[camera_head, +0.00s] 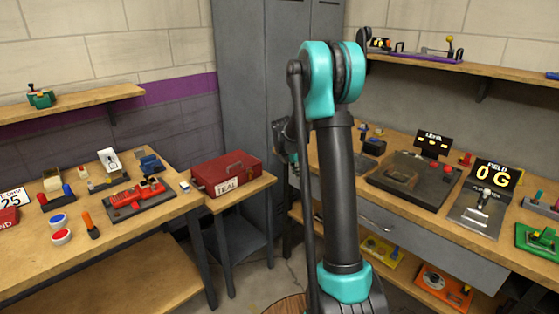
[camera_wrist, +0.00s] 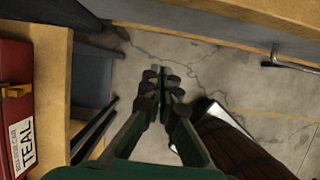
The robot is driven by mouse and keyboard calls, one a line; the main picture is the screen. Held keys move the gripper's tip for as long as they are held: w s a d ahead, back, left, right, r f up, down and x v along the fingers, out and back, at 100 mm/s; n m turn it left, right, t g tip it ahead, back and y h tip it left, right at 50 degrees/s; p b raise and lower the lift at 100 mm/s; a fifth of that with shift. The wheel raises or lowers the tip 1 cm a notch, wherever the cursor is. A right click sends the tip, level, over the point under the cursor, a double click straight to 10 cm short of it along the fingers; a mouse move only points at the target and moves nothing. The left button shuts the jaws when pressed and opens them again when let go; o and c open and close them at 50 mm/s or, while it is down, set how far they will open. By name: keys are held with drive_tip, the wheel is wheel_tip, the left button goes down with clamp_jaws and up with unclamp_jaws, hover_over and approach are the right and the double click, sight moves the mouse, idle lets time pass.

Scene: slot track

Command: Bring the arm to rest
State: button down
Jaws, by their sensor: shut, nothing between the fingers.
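My gripper (camera_wrist: 162,84) shows in the wrist view with its dark fingers together and nothing between them. It is over the cracked concrete floor (camera_wrist: 200,70), apart from any object. In the head view my teal and dark grey arm stands upright in the middle. Part of my wrist shows behind the arm at its left, but the fingertips are hidden there.
A red box (camera_head: 226,172) labelled TEAL sits on a small side table (camera_head: 262,186) left of the arm; it also shows in the wrist view (camera_wrist: 16,100). Workbenches with devices stand left (camera_head: 160,222) and right (camera_head: 420,225). A grey locker (camera_head: 250,80) is behind.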

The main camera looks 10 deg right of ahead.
drive_tip(key=s+a+m+t+y, duration=0.1)
drive_tip(key=s+a+m, duration=0.2)
drive_tip(key=s+m, duration=0.9)
drive_tip(key=s+a+f+m+y, duration=0.1)
drive_tip(key=s+a+m, duration=0.3)
drive_tip(key=s+m, duration=0.8)
drive_tip(key=s+y, duration=0.1)
drive_tip(key=s, duration=1.2)
drive_tip(key=shift+f+t, duration=0.25)
drive_tip(key=shift+t, duration=0.15)
drive_tip(key=shift+a, duration=0.1)
